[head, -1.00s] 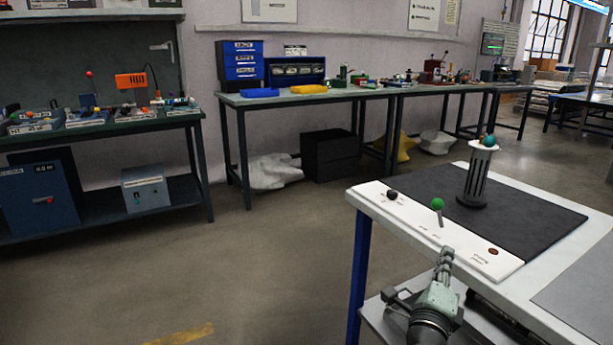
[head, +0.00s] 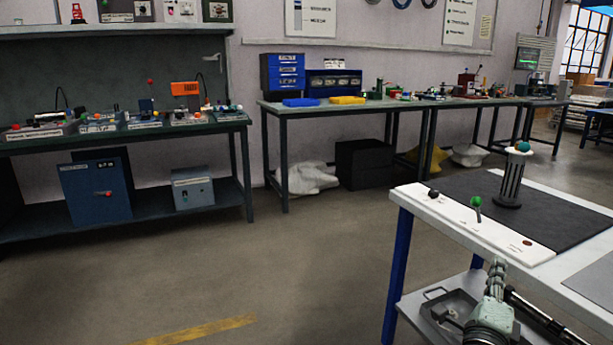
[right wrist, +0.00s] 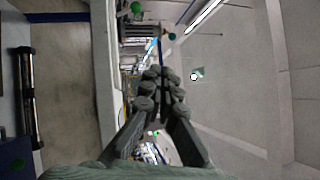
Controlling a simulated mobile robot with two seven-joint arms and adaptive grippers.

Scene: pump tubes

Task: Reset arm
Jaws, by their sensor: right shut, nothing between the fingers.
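My right gripper (head: 497,268) is in the head view at the lower right, in front of the near edge of the white table (head: 415,207). It is shut and empty, with its fingers together; they also show in the right wrist view (right wrist: 162,88). A white panel strip (head: 455,213) on the table bears a black knob (head: 433,194), a green-topped lever (head: 476,202) and a red button (head: 527,243). My left gripper is not in view.
The table has a dark mat (head: 560,215), blue legs (head: 398,262) and a lower shelf holding a metal tray (head: 450,303). Workbenches with devices stand along the back wall and at the left. The grey floor (head: 240,260) between them is clear, with a yellow stripe (head: 195,331).

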